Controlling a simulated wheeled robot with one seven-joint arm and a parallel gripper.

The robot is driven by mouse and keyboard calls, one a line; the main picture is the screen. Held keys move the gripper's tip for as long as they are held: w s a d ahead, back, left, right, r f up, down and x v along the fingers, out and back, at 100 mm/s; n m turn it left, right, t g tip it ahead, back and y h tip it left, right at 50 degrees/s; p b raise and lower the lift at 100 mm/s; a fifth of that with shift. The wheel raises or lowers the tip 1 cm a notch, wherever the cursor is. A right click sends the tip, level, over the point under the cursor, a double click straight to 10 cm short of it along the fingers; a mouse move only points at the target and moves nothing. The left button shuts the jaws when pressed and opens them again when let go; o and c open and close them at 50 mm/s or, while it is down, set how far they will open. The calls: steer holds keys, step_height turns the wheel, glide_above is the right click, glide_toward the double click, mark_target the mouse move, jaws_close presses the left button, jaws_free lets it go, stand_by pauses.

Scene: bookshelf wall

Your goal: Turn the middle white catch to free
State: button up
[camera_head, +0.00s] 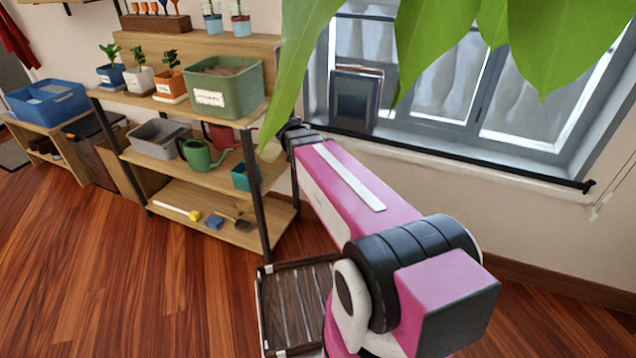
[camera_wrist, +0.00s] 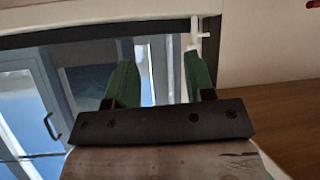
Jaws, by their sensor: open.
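In the wrist view, my gripper (camera_wrist: 160,61) has two green fingers, held apart with nothing between them. A small white catch (camera_wrist: 197,35) with a short crossbar sits near the top, at the edge of a dark frame. It is just beyond the tip of the right finger; I cannot tell whether they touch. In the head view my pink arm reaches toward the window, and my gripper is hidden there.
In the head view, a shelf rack (camera_head: 205,172) with pots and a green watering can (camera_head: 203,155) stands left of my arm. The grey-framed window (camera_head: 470,90) is behind it. Large green leaves (camera_head: 455,40) hang in front. The wooden floor at left is clear.

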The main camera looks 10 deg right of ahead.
steer(key=s+d+f+n+g+y, duration=0.1)
steer(key=s+f+g, duration=0.3)
steer(key=s, duration=0.5)
steer(key=s+d+f+n+g+y, duration=0.1)
steer(key=s+f+g, duration=0.3)
steer(key=s, duration=0.5)
step_height(320, 180, down, 2)
steer(key=shift+d+f+n+y, duration=0.2)
steer(key=shift+f+n+y, duration=0.1)
steer(key=shift+y, duration=0.2)
